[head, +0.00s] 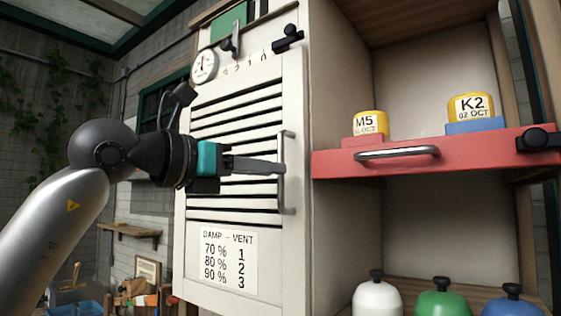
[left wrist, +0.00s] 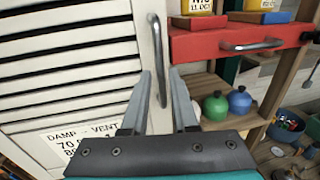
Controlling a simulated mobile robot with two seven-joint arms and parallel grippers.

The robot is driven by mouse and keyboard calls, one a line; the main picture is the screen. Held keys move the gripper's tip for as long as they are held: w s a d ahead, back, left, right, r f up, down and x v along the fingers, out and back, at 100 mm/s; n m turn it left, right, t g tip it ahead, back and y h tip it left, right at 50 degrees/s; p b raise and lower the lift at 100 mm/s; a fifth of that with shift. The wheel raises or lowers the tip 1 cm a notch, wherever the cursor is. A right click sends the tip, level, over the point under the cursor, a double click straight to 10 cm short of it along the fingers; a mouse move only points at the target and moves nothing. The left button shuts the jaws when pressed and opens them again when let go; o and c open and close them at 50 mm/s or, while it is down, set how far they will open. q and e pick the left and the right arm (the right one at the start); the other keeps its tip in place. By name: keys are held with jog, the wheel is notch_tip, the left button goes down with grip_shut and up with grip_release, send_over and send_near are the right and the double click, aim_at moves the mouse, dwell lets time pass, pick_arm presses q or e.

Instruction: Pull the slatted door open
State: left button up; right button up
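The white slatted door (head: 240,120) stands on the left of the shelf unit and looks shut. It also fills the left of the left wrist view (left wrist: 70,60). Its upright metal handle (head: 288,190) is on the door's right side. My left gripper (head: 280,168) reaches in from the left, with its fingertips at the middle of the handle. In the left wrist view the two fingers are apart, and the handle (left wrist: 157,50) lies between them, with gaps showing on both sides. My right gripper is not in view.
A red drawer (head: 335,162) with a metal handle carries yellow-topped M5 and K2 blocks on the right. White, green (head: 438,300) and blue knobbed pots stand below. A dial (head: 204,66) and black latches (head: 288,38) sit above the slats.

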aim_at(280, 202)
pick_arm(q)
jog(key=shift+p+x, duration=0.35)
jog(key=shift+x, duration=1.45)
grip_shut()
